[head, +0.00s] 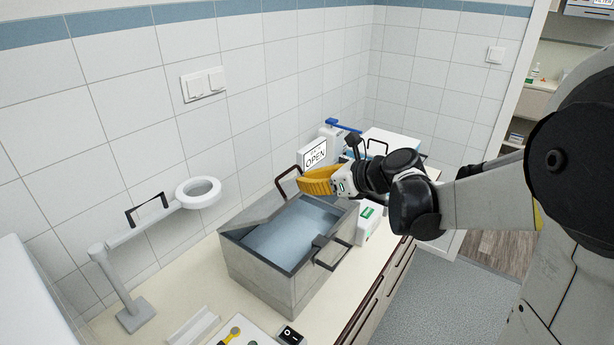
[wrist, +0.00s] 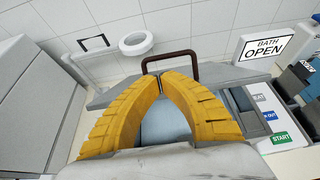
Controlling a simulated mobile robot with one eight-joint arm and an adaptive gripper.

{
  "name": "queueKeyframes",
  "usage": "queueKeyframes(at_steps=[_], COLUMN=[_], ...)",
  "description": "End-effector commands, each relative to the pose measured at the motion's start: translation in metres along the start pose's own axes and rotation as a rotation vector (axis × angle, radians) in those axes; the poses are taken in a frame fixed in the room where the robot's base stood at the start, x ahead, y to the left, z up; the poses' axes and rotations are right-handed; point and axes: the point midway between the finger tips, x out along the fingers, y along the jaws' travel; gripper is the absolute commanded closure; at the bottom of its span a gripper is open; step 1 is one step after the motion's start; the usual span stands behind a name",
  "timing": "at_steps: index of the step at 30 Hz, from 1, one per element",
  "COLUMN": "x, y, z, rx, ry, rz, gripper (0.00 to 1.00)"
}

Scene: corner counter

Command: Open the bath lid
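The bath (head: 262,273) is a grey metal box on the counter with bluish water showing inside. Its grey lid (head: 257,211) is raised and tilted at the wall side, and also shows in the wrist view (wrist: 225,76). A dark brown handle (head: 287,181) stands up at the lid side, just beyond my fingertips in the wrist view (wrist: 171,58). My gripper (head: 304,182) has yellow fingers, and their tips meet in the wrist view (wrist: 161,78) with nothing seen between them. Whether they touch the handle is unclear. A sign (head: 315,155) reads "BATH OPEN" in the wrist view.
A white ring holder (head: 198,192) on a stand is left of the bath. A dark front handle (head: 331,254) projects over the counter edge. A white box with a green START label (head: 367,213) stands right of the bath. A black switch (head: 290,335) lies in front.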

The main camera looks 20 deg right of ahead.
Motion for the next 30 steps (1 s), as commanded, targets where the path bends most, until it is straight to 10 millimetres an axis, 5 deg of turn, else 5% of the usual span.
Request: queueKeyframes(at_steps=[10,30], x=[0.046,0.052], y=[0.0,0.0], z=[0.0,0.013], rx=[-0.003,-0.004], ry=[0.001,0.045], rz=[0.0,0.0], gripper=[1.0,1.0])
